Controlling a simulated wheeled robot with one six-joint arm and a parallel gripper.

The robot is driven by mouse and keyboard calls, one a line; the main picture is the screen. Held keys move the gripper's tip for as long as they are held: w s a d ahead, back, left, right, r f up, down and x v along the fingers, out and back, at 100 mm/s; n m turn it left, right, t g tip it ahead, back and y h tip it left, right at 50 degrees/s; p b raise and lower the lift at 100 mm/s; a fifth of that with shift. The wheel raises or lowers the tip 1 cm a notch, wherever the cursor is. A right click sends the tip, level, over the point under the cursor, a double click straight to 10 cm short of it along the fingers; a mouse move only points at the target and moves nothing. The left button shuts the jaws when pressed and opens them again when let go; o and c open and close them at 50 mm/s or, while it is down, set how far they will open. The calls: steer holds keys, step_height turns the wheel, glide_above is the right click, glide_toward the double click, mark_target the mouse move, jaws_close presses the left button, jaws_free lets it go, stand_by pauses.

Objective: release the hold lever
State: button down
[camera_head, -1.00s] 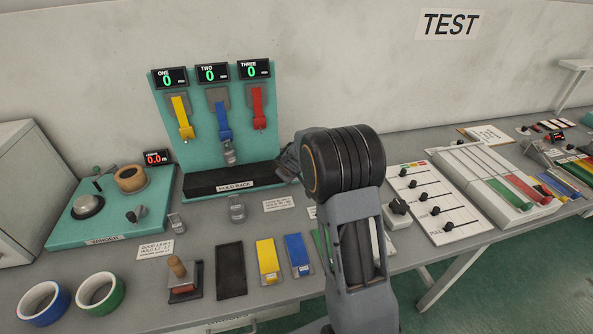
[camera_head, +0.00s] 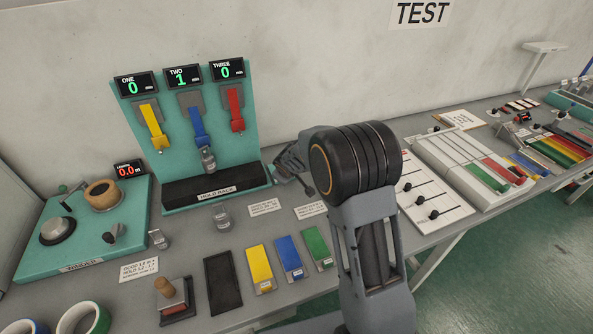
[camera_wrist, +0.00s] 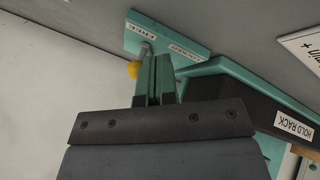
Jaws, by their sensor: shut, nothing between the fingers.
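In the wrist view my gripper (camera_wrist: 157,66) is shut and empty, its green fingers side by side. Close by its tips is a yellow knob (camera_wrist: 133,69), apparently the hold lever's, partly hidden. The knob is at a teal base (camera_wrist: 156,36) with two small labels, which appear upside down; one seems to read FREE. I cannot tell whether the fingers touch the lever. In the head view the teal hold rack (camera_head: 190,202) holds yellow, blue and red strips under three displays reading 0, 1 and 0. A metal weight (camera_head: 208,160) hangs on the blue strip (camera_head: 198,127). My arm hides the lever there.
The winder (camera_head: 62,255) stands left of the rack. A slider panel (camera_head: 440,206) is on the right. A loose weight (camera_head: 222,217) stands before the rack.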

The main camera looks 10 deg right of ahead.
steer(key=shift+s+d+p, duration=0.3)
steer(key=shift+d, duration=0.6)
steer(key=shift+d+r+p, duration=0.1)
steer(key=shift+r+p, duration=0.2)
steer(key=shift+r, duration=0.05)
steer(key=s+d+r+p, duration=0.2)
steer(key=s+r+p, duration=0.3)
steer(key=r+p, duration=0.2)
steer(key=shift+s+d+r, duration=0.15)
steer(key=shift+d, duration=0.15)
